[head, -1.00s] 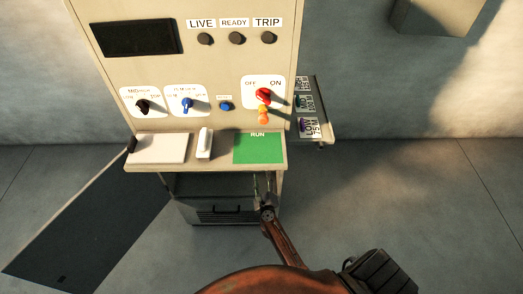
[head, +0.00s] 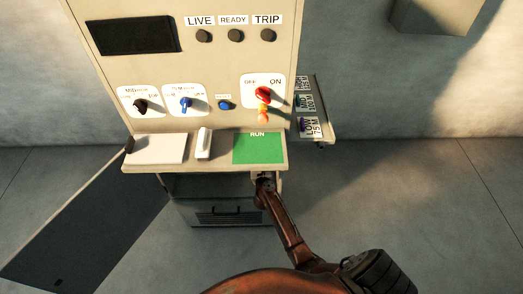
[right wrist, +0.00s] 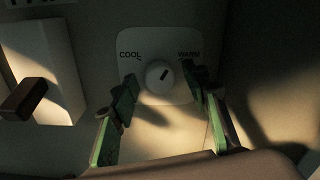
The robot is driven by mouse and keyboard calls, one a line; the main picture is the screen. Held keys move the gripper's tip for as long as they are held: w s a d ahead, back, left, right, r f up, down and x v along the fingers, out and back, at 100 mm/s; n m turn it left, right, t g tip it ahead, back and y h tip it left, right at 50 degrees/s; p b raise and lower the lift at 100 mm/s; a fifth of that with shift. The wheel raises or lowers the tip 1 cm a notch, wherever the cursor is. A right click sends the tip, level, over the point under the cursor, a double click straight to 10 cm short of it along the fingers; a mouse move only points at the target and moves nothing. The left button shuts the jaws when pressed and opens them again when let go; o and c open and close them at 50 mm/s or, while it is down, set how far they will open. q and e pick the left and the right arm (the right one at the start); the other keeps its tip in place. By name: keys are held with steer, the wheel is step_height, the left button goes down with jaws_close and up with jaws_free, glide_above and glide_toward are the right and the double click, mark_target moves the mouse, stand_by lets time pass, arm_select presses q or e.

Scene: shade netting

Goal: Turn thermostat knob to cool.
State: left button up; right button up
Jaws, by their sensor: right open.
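The thermostat knob (right wrist: 158,77) is a round white dial on a pale plate (right wrist: 181,54) marked COOL on the left and WARM on the right. Its dark pointer mark leans up and right, toward WARM. My right gripper (right wrist: 160,83) is open, with one green-padded finger on each side of the knob's lower half. I cannot tell whether either finger touches the knob. In the head view my right gripper (head: 265,180) reaches under the cabinet's front shelf, its fingertips hidden; the knob is hidden there too. My left gripper is not in view.
The shelf (head: 217,167) with a green RUN pad (head: 258,148) overhangs my right gripper. Above it the panel carries a red switch (head: 263,94) and a blue knob (head: 185,103). A brown handle (right wrist: 24,99) on a pale block stands left in the wrist view.

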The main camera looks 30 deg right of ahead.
steer(key=c, duration=1.2)
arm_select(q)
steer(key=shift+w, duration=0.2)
arm_select(e)
steer(key=shift+o, duration=0.2)
arm_select(q)
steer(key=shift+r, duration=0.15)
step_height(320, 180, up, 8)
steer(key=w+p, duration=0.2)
steer(key=p, duration=0.6)
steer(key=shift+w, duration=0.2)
arm_select(e)
steer(key=shift+s+n, duration=0.1)
steer(key=shift+n, duration=8.9)
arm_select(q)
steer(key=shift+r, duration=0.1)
